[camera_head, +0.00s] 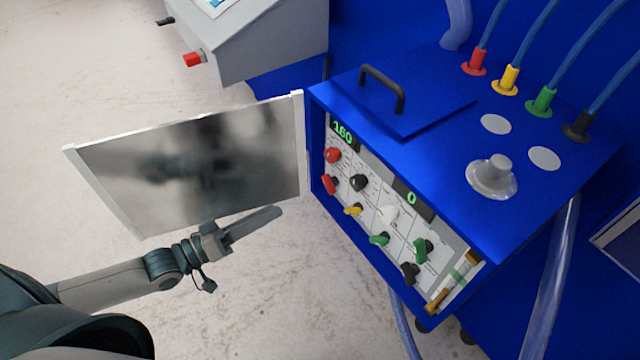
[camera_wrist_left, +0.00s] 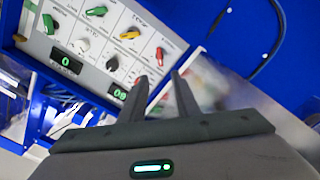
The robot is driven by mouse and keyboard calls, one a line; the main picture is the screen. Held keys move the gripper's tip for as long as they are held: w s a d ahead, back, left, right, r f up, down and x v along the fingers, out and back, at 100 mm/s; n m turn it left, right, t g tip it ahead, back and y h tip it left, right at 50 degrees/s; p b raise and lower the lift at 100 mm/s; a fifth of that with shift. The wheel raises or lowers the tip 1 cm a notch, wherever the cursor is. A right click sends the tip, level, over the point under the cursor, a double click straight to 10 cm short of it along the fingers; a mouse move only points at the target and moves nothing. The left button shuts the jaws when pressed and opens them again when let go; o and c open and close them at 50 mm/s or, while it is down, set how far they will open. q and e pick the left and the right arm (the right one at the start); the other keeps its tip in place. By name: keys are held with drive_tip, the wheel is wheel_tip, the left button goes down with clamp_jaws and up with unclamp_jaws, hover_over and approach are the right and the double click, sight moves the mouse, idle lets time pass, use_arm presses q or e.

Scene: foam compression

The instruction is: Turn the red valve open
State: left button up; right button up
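The red valve (camera_head: 330,184) is a small lever at the left end of the lower row on the control panel (camera_head: 374,210). It also shows in the left wrist view (camera_wrist_left: 160,56), where the panel appears upside down. My left gripper (camera_head: 278,212) is left of the panel, in front of the open door, apart from the valve. In the left wrist view its two fingers (camera_wrist_left: 160,76) are spread with nothing held between them. The red round knob (camera_head: 333,155) is above the valve; in the wrist view a fingertip partly hides it. My right gripper is not in view.
The open reflective door (camera_head: 190,165) stands out to the left of the blue cabinet (camera_head: 450,140), close behind my left gripper. Yellow (camera_head: 353,209), green and black levers share the panel. Hoses rise from the cabinet's top. The floor (camera_head: 270,290) below the gripper is clear.

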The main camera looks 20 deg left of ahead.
sight(325, 184)
use_arm(q)
drive_tip(key=p+x, duration=0.3)
drive_tip(key=x, duration=1)
drive_tip(key=shift+w+d+r+p, duration=0.1)
drive_tip(key=shift+w+d+p, duration=0.1)
drive_tip(key=shift+w+p, duration=0.1)
drive_tip(key=shift+w+d, duration=0.3)
drive_tip(key=shift+w, duration=0.05)
drive_tip(key=shift+c, duration=0.2)
clamp_jaws()
